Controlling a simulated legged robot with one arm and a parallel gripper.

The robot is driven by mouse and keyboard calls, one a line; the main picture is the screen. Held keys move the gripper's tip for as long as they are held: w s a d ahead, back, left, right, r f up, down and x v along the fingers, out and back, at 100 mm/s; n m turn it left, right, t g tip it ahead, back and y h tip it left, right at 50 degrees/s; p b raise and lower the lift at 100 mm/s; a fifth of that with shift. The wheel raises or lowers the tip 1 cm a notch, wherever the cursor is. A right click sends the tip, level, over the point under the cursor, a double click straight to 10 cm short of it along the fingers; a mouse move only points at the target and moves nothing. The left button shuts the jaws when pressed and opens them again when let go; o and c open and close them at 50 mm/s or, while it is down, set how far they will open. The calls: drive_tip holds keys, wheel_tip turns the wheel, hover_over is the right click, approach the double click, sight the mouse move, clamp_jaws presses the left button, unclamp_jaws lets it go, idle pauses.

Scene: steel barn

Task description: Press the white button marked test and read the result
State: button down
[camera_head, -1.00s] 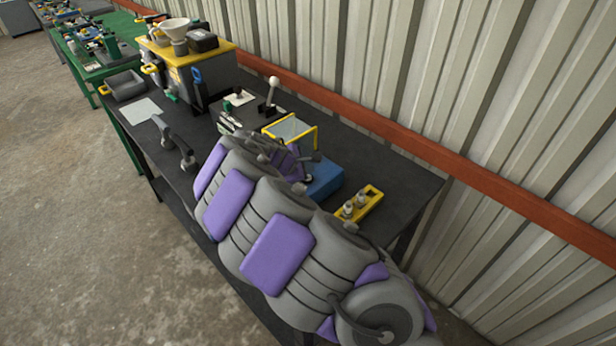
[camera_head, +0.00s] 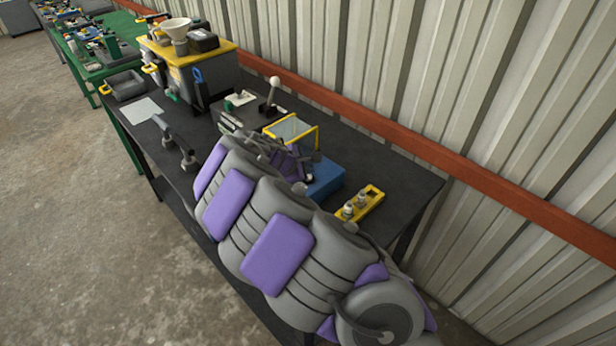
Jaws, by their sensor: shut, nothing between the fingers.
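My gripper (camera_head: 268,143) is shut and empty at the far end of my grey and purple arm. It hangs over the dark bench, in front of a yellow-framed panel (camera_head: 290,128) and beside a blue box (camera_head: 327,178). I cannot tell whether it touches either. A grey control box (camera_head: 232,122) lies just beyond and left of the gripper. It carries a small white piece (camera_head: 240,97); a white-knobbed lever (camera_head: 270,95) stands beside it. I cannot make out any button marked test or any readout. My arm and hand hide part of the bench there.
A yellow-topped machine (camera_head: 190,70) with a white funnel stands farther along the dark bench (camera_head: 400,185). A yellow holder (camera_head: 368,203) with small fittings lies right of the blue box. Grey handles (camera_head: 187,158) and a white sheet (camera_head: 142,110) lie left. A corrugated wall closes the right side.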

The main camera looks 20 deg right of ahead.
drive_tip(key=shift+f, duration=0.15)
drive_tip(key=shift+f, duration=0.2)
idle(0.3)
drive_tip(key=shift+f, duration=0.4)
idle(0.6)
idle(0.4)
drive_tip(key=shift+r+p, duration=0.85)
wheel_tip(320, 180, up, 5)
drive_tip(key=p, duration=0.4)
idle(0.6)
